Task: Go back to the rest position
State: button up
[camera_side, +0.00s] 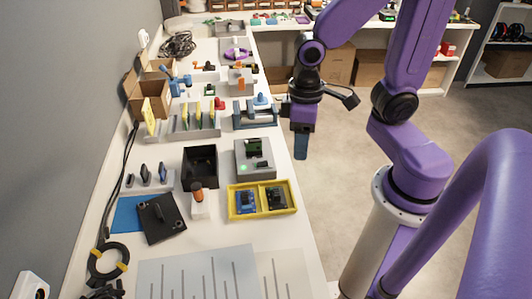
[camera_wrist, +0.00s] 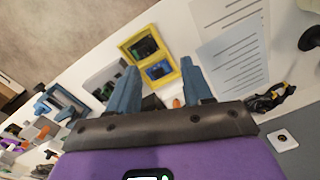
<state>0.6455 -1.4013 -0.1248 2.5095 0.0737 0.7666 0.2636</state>
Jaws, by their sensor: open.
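My gripper (camera_side: 301,146) hangs at the right edge of the bench in the side view, its blue fingers pointing down. In the wrist view the two fingers of my gripper (camera_wrist: 164,88) stand wide apart with nothing between them in their grip. A yellow tray (camera_side: 234,213) with two compartments holds a blue board (camera_side: 245,202) and a dark board (camera_side: 276,198). The yellow tray also shows beyond the fingers in the wrist view (camera_wrist: 173,57). My gripper is apart from the tray and from everything on the bench.
A grey device (camera_side: 243,168) with a green light stands behind the tray, next to a black open bin (camera_side: 200,179). An orange-handled tool (camera_side: 197,192) stands upright nearby. Printed sheets (camera_side: 200,275) lie at the front. Open floor (camera_side: 330,200) lies right of the bench.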

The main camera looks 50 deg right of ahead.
jog(key=s+r+n, duration=0.3)
jog(key=s+n, duration=0.4)
jog(key=shift+s+d+r+n+t, duration=0.25)
jog(key=shift+s+d+n+t, duration=0.05)
dwell(0.6)
